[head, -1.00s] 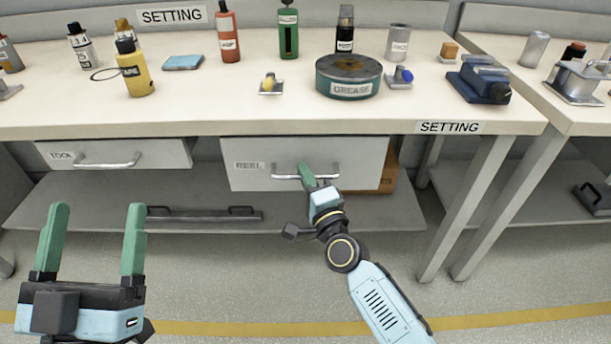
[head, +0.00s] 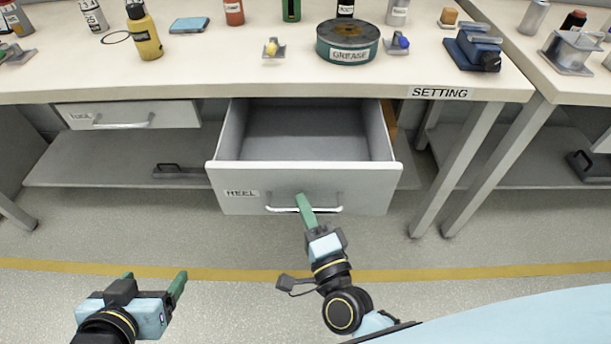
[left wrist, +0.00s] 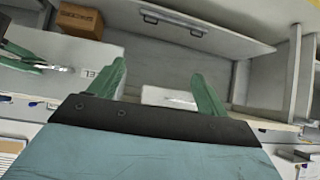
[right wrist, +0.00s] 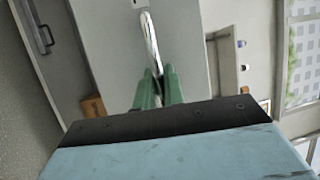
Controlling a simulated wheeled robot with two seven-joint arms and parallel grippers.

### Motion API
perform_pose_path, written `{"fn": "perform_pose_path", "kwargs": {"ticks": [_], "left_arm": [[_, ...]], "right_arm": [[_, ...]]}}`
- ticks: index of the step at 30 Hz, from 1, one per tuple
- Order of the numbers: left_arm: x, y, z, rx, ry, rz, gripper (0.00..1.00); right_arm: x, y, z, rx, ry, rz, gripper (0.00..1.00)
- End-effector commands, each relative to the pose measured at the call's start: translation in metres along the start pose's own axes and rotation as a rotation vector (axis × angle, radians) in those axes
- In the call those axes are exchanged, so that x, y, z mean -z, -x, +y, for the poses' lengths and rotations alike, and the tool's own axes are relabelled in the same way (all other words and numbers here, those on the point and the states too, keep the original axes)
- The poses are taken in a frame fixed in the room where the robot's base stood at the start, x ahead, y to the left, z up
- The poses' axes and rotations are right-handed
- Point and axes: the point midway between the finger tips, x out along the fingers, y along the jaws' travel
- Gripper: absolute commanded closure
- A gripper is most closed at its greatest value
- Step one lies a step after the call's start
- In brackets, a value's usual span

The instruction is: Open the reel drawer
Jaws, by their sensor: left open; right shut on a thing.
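The reel drawer (head: 300,188) is pulled well out from under the workbench in the head view, and its inside looks empty. Its front carries a REEL label (head: 241,194) and a silver bar handle (head: 330,208). My right gripper (head: 305,203) is shut on the handle, which also shows between the green fingers in the right wrist view (right wrist: 150,45). My left gripper (head: 155,283) is open and empty, low at the left, well apart from the drawer. Its spread fingers show in the left wrist view (left wrist: 160,90).
The bench top (head: 215,75) holds a green GREASE tin (head: 348,45), a yellow bottle (head: 145,35) and a blue vise-like tool (head: 474,48). A shut tool drawer (head: 130,115) is at the left. A lower shelf (head: 100,170) runs beneath. The floor in front is clear.

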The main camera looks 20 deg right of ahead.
Motion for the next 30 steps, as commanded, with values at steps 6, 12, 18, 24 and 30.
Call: {"fn": "perform_pose_path", "kwargs": {"ticks": [6,12,18,24,30], "left_arm": [[-0.034,0.01,-0.007,0.017,0.005,-0.196,0.23],[-0.05,0.016,-0.009,0.023,0.008,-0.284,0.23],[-0.054,0.017,-0.01,0.024,0.009,-0.306,0.23],[-0.053,0.017,-0.01,0.024,0.009,-0.305,0.23],[-0.053,0.017,-0.01,0.024,0.009,-0.304,0.23]], "right_arm": [[-0.013,0.032,-0.007,-0.002,0.001,-0.001,1.0],[-0.019,0.046,-0.009,0.0,0.0,0.001,1.0],[-0.021,0.049,-0.01,0.0,0.0,0.0,1.0],[-0.02,0.049,-0.01,0.0,0.0,0.0,1.0],[-0.02,0.049,-0.01,0.0,0.0,0.0,0.7]]}}
